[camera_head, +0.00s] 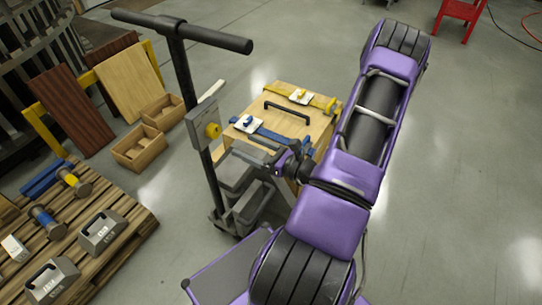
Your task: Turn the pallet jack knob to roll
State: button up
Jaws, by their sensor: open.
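The pallet jack (180,70) stands left of centre, with a black T-bar handle on a tall dark post. A grey plate (203,115) is fixed to the post. A yellow knob (213,130) sits on the right face of this plate; its setting and any marks are too small to read. My gripper (244,148) is open, just right of and slightly below the knob. Its dark fingers point left toward the post, and a gap shows between them and the knob. My purple arm reaches in from the right and hides part of the jack's load.
A wooden case (290,125) with a black handle and blue and yellow straps lies behind my gripper. Grey bins (237,172) sit below it. The floor at right is mostly clear.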

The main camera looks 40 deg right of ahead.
jog(key=v, duration=0.7)
jog(key=shift+s+d, duration=0.15)
jog(key=shift+s, duration=0.15)
